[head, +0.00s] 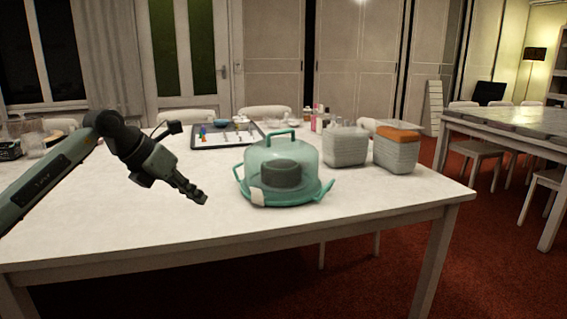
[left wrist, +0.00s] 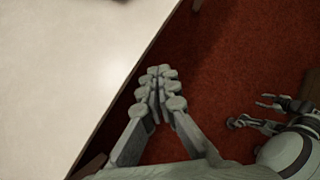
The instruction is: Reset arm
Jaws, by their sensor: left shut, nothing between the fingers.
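My left gripper (head: 203,197) is shut and empty, above the near left part of the white table (head: 120,235), pointing down and right. It is apart from the teal cake carrier to its right. In the left wrist view its fingers (left wrist: 158,90) are together, past the table edge as seen there, over the red floor. What looks like part of my right arm shows small at the right of that view; its finger state is unclear. The cake carrier (head: 283,160) has a clear domed lid with a handle and a dark round cake (head: 282,174) inside.
A grey basket (head: 345,148) and another with an orange top (head: 395,155) stand right of the carrier. A dark-rimmed tray (head: 228,136) with small coloured items lies behind. Bottles (head: 318,120) stand at the back. The table's front left is clear.

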